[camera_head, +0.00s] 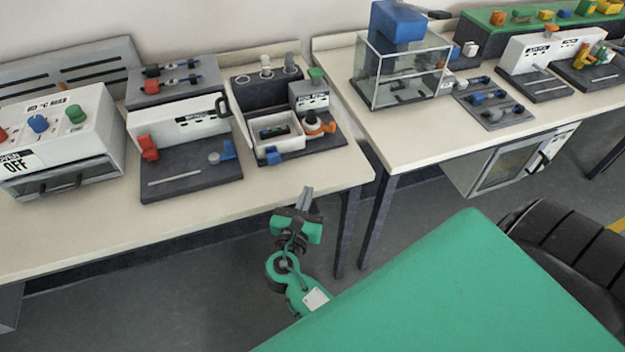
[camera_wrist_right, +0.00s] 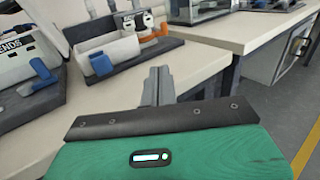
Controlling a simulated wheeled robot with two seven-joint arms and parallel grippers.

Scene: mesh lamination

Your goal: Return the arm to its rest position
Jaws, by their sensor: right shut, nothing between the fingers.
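My right gripper (camera_head: 306,198) is at the lower middle of the head view, in front of the left table's front right corner. Its green and black arm reaches up from below. In the right wrist view the gripper (camera_wrist_right: 158,86) points toward the table edge, its two grey fingers together with nothing between them. It is clear of the stations on the table. My left gripper is in neither view.
The left table (camera_head: 290,188) carries a white box with knobs (camera_head: 62,135), a white and grey station with a red part (camera_head: 185,150) and a tray station (camera_head: 278,143). The right table (camera_head: 400,137) holds a glass case (camera_head: 402,80). A gap separates the tables.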

